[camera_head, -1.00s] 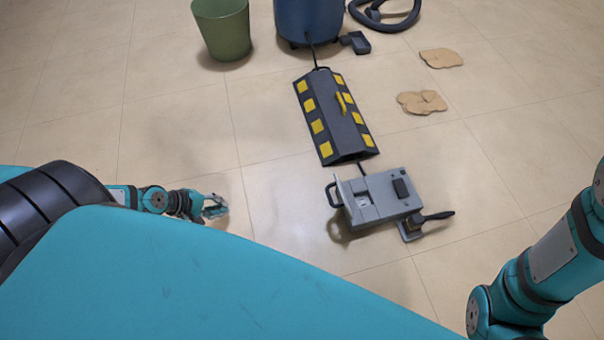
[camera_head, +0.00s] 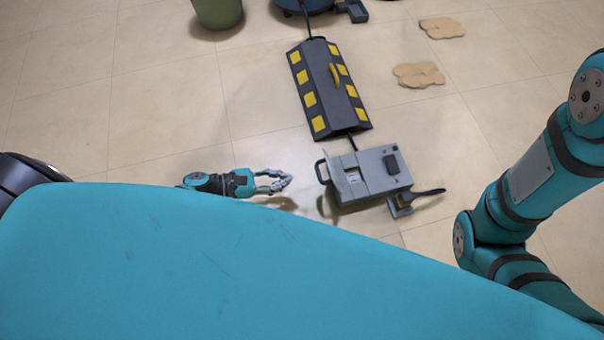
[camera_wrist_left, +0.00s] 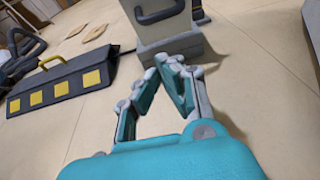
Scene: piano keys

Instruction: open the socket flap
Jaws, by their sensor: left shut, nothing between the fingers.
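The grey socket box (camera_head: 379,176) stands on the floor right of centre in the head view. A pale flap-like panel (camera_head: 338,174) stands up at its left side, next to a small pale socket face (camera_head: 354,178). I cannot tell exactly how far the flap is open. A black carry handle (camera_head: 320,171) sticks out at the left; it also shows on the box in the left wrist view (camera_wrist_left: 160,14). My left gripper (camera_head: 284,181) is shut and empty, left of the box and apart from it. In the wrist view its fingertips (camera_wrist_left: 171,62) point towards the box's handle side.
A black-and-yellow cable ramp (camera_head: 327,88) lies behind the box, with a cable joining them. A brush (camera_head: 420,195) on a small stand is right of the box. A green bin (camera_head: 217,12) and tan patches (camera_head: 418,75) lie farther back. Floor left of the ramp is clear.

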